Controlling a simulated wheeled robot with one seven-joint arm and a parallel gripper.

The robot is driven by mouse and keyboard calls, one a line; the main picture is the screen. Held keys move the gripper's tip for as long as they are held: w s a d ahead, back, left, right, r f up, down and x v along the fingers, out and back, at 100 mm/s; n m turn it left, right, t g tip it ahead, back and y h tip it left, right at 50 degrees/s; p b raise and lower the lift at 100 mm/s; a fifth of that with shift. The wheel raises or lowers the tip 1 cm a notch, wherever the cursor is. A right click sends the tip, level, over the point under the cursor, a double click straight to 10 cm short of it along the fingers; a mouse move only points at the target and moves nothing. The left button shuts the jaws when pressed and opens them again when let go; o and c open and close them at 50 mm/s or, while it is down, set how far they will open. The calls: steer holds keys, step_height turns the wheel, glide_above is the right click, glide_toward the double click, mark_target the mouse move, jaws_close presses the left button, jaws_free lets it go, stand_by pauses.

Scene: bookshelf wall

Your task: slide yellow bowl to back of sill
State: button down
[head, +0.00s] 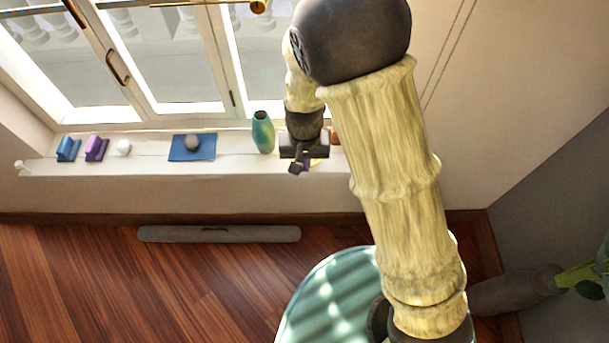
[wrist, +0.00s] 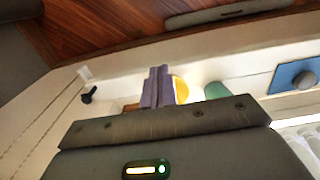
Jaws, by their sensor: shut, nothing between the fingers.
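The yellow bowl (wrist: 182,90) shows as a small yellow curve just right of my gripper's fingers in the wrist view, partly hidden behind them. In the head view only a sliver of it (head: 314,162) shows beside my gripper, on the window sill (head: 220,172). My gripper (head: 297,168) is low over the right part of the sill, right of the green vase. In the wrist view the fingers (wrist: 159,85) are closed together with nothing between them. I cannot tell whether they touch the bowl.
The green vase (head: 263,132) stands close left of my gripper. Farther left are a blue mat (head: 178,155) with a grey ball (head: 193,142), a white ball (head: 124,147), a purple object (head: 96,148) and a blue object (head: 68,148). The window (head: 150,60) lies behind.

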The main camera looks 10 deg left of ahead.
steer(key=shift+r, duration=0.1)
steer(key=w+f+b, duration=0.1)
steer(key=w+f, duration=0.3)
steer(key=f, duration=0.6)
steer(key=shift+a+b, duration=0.35)
steer(key=shift+a, duration=0.1)
